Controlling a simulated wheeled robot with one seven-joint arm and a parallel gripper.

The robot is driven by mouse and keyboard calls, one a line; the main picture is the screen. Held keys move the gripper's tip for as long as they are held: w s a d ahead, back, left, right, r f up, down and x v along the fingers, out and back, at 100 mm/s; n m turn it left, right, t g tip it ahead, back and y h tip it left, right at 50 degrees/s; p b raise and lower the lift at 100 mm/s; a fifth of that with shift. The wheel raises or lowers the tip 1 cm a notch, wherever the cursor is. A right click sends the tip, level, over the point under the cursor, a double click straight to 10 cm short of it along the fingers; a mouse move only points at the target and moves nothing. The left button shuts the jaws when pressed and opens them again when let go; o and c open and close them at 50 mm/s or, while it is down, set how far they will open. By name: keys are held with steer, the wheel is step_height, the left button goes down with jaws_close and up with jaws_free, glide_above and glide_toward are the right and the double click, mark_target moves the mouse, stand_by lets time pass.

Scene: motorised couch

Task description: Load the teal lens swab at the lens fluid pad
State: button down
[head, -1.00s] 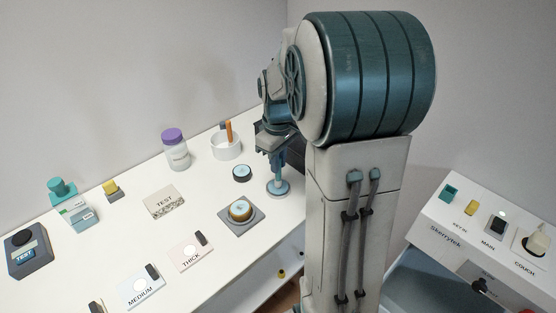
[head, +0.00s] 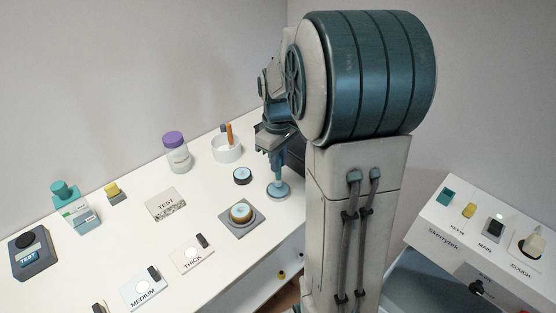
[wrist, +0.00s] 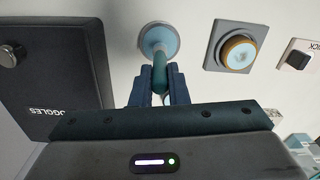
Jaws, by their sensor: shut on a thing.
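My gripper (head: 276,158) points down over the right end of the white counter, shut on the upright teal lens swab (head: 278,174). In the wrist view the swab (wrist: 160,68) is between the two fingers of my gripper (wrist: 159,84). Its lower end is at a round pale-blue pad with a light grey rim (head: 279,192), which looks like the lens fluid pad and also shows in the wrist view (wrist: 163,42). The tip appears to meet the pad, but I cannot tell how firmly it presses.
A dark puck with a pale-blue top (head: 243,176) and a square plate with an amber round (head: 242,213) are close by on the left. A white cup (head: 227,149) with an orange stick stands behind. A dark box (wrist: 50,80) is beside my gripper.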

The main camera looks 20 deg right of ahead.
steer(key=shift+r+p, duration=1.95)
steer(key=shift+r, duration=0.85)
steer(key=shift+f, duration=0.15)
